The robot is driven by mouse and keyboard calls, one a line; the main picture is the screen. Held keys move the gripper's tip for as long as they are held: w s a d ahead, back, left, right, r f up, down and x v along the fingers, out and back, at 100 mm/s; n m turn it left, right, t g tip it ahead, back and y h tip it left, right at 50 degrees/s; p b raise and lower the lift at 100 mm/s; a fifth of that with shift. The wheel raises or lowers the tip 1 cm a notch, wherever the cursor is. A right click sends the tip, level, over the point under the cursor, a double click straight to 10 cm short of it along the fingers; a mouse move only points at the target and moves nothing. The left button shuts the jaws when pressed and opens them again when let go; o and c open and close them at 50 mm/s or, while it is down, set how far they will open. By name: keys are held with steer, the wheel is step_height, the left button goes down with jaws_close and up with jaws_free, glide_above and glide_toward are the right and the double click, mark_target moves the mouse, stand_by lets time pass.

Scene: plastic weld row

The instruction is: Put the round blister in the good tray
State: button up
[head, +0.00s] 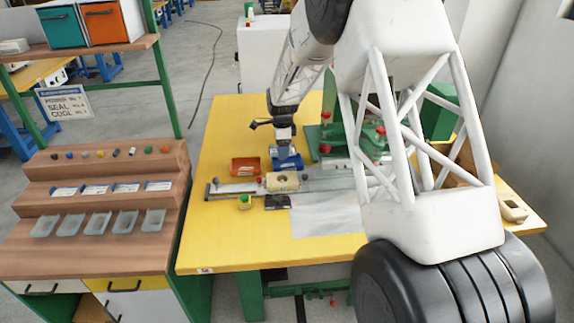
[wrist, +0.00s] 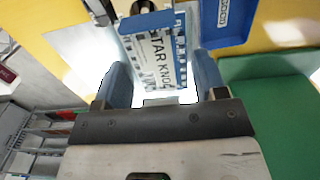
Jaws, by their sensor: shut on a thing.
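My gripper (head: 286,152) is low over the yellow table, close to a blue tray (head: 287,165). In the wrist view its blue fingers (wrist: 163,78) are shut on a clear blister pack with a white card (wrist: 158,52) reading "STAR KNO…". Its outline is partly cut off, so I cannot tell that it is round. The blue tray (wrist: 240,33) lies beyond and to the right of the pack there, with a white label that seems to read GOOD. In the head view I cannot make out the pack at the gripper.
An orange tray (head: 245,165) stands left of the blue one. A beige block (head: 283,182) sits on a rail in front. A green press (head: 335,140) stands right behind. A wooden stepped rack (head: 110,200) with clear blisters is at the left.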

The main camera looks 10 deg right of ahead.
glide_above(287, 165)
step_height(287, 165, down, 2)
steer(key=shift+d+f+n, duration=0.1)
steer(key=shift+f+n, duration=0.05)
steer(key=shift+n, duration=0.15)
steer(key=shift+f, duration=0.1)
stand_by(0.4)
steer(key=shift+f, duration=3.05)
steer(key=shift+f, duration=1.9)
steer(key=shift+f, duration=0.1)
steer(key=o, duration=0.8)
steer(key=shift+r, duration=6.15)
